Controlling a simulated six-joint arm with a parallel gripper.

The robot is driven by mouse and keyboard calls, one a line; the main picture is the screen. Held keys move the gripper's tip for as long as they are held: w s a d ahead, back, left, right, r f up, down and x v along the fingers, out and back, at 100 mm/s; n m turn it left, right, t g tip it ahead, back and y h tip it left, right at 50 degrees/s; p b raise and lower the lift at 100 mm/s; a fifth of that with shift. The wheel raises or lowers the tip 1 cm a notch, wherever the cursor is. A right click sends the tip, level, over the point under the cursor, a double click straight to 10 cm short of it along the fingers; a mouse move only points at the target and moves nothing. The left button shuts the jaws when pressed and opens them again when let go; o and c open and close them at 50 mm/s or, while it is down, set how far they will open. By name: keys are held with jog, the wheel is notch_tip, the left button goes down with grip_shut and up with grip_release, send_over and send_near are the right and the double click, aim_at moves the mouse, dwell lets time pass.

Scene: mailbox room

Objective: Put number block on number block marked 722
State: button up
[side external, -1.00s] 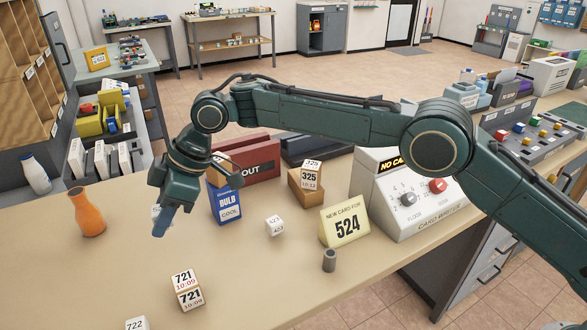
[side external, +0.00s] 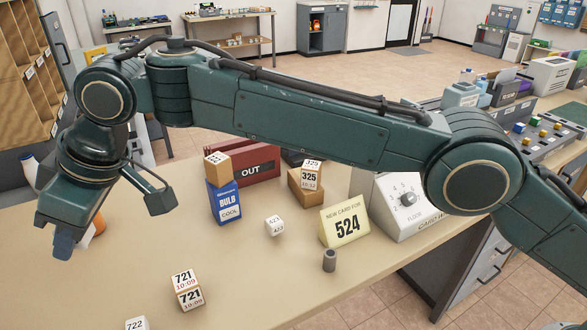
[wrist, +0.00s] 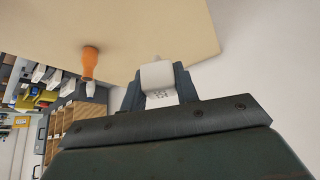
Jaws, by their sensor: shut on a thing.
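My gripper (side external: 66,243) is at the left of the side external view, above the left part of the desk. It is shut on a white number block (wrist: 158,75), seen between the fingers in the wrist view. Faint dark marks show on the block, too small to read. In the side external view only a white sliver of this block (side external: 87,237) shows beside the fingers. The number block marked 722 (side external: 135,324) is cut off by the bottom edge of the side view, to the right of and nearer than my gripper. Its top looks clear in the visible part.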

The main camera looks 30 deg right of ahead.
send_over(135, 326)
notch_tip(135, 326, down, 14)
jog(key=shift+r, duration=0.1)
dwell(0.4)
jog(key=shift+f, duration=2.85)
jog(key=shift+f, duration=0.2)
jog(key=o, duration=0.9)
jog(key=shift+o, duration=0.2)
jog(key=shift+r, duration=0.15)
